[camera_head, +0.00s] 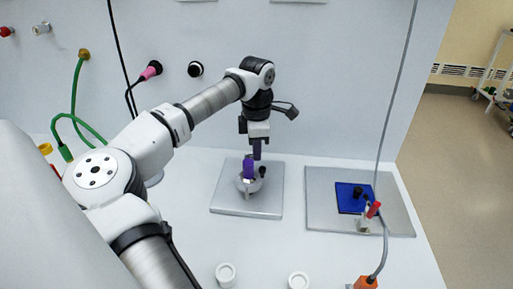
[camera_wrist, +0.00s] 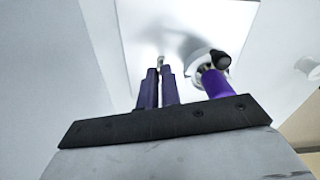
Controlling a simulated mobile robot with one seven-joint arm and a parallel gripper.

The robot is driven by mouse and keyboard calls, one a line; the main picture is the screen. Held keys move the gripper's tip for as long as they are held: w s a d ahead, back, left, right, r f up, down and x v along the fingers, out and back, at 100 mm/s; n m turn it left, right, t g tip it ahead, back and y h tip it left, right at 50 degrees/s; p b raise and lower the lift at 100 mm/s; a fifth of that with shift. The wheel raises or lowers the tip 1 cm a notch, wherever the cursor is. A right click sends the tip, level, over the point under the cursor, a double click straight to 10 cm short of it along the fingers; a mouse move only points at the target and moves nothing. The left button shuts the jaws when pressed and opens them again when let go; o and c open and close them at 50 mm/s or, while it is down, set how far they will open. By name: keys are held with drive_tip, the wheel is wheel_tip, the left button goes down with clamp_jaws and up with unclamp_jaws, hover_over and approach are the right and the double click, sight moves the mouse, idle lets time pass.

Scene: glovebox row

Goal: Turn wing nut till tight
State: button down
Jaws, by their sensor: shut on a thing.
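My gripper (camera_head: 257,150) points down over a grey plate (camera_head: 225,205) at the back middle of the bench. Its dark purple fingers (camera_wrist: 160,75) are close together in the wrist view. A small pale metal piece, apparently the wing nut (camera_wrist: 161,61), shows at their tips; the fingers hide most of it and its wings cannot be made out. Beside the fingers stands a bright purple cylinder (camera_head: 249,168) on a pale round base, with a black knob. The cylinder also shows in the wrist view (camera_wrist: 215,84), right of the fingers and apart from them.
A second grey plate (camera_head: 325,215) to the right carries a blue square (camera_head: 350,198) and a red-topped part (camera_head: 374,209). Two white cups (camera_head: 226,273) stand in front. A grey cable (camera_head: 396,105) hangs at the right. The back wall rises close behind my gripper.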

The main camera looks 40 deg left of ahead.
drive_tip(key=shift+s+r+m, duration=0.1)
drive_tip(key=shift+m, duration=1.1)
drive_tip(key=c, duration=1.6)
unclamp_jaws()
drive_tip(key=shift+d, duration=0.1)
wheel_tip(320, 180, up, 14)
drive_tip(key=b, duration=0.1)
drive_tip(key=shift+s+f, duration=0.1)
drive_tip(key=shift+f, duration=0.1)
